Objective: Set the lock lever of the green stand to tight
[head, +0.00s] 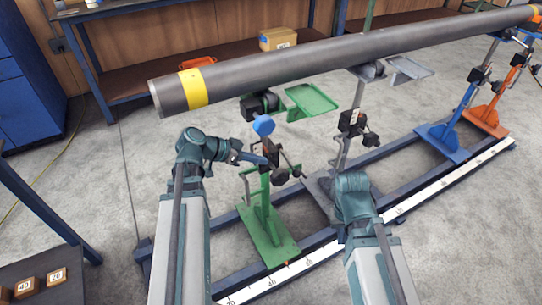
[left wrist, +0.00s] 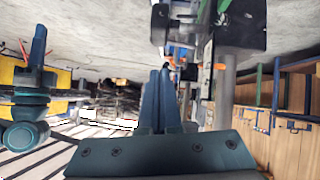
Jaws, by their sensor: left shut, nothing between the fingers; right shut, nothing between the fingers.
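The green stand (head: 266,215) is upright on the blue floor rail in the head view, under the near end of the long grey pipe (head: 320,60). Its post carries a black clamp block (head: 268,146), a blue round knob (head: 263,125) and dark levers (head: 292,166). I cannot tell which lever is the lock or how it is set. My left gripper (head: 262,160) is shut and empty, its tips close beside the clamp; contact is unclear. In the left wrist view its blue fingers (left wrist: 158,100) are together, beside a dark block (left wrist: 215,25). My right gripper is hidden behind its wrist.
Grey, blue (head: 445,138) and orange (head: 487,115) stands line the rail to the right. A white scale strip (head: 365,225) runs along the front. A green tray (head: 311,100) juts out behind the clamp. A workbench with a cardboard box (head: 278,39) stands behind.

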